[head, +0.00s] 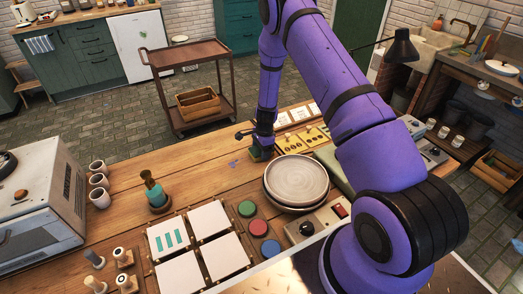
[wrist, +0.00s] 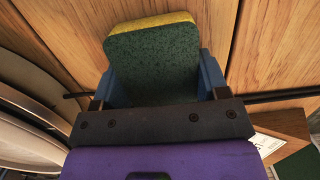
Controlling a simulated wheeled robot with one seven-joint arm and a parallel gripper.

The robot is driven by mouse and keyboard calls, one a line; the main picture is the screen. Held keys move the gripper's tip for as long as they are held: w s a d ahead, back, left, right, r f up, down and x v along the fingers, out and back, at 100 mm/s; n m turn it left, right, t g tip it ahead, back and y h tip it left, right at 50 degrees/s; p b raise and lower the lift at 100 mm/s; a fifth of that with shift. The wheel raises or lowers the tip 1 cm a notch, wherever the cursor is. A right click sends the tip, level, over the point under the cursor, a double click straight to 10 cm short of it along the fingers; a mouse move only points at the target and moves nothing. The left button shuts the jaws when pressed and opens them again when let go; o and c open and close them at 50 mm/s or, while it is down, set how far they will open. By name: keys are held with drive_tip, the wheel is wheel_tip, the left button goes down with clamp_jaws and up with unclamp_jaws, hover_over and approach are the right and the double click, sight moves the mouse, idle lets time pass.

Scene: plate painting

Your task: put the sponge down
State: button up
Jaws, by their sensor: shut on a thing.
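The sponge (wrist: 152,52) is a block with a dark green speckled face and a yellow edge. In the wrist view it sits between the two blue fingers of my gripper (wrist: 157,78), which is shut on it. In the head view my gripper (head: 258,150) is low at the table's far edge, just behind and left of the plates. The sponge is small and mostly hidden there. Wooden boards show behind it in the wrist view; I cannot tell whether it touches them.
Stacked plates (head: 296,178) stand close by and show at the left of the wrist view (wrist: 22,115). White tiles (head: 208,218), round buttons (head: 257,228) and a brush pot (head: 156,194) are nearer. Bare wood (head: 190,165) lies left.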

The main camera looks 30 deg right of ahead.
drive_tip(key=shift+s+f, duration=0.1)
drive_tip(key=shift+f, duration=0.2)
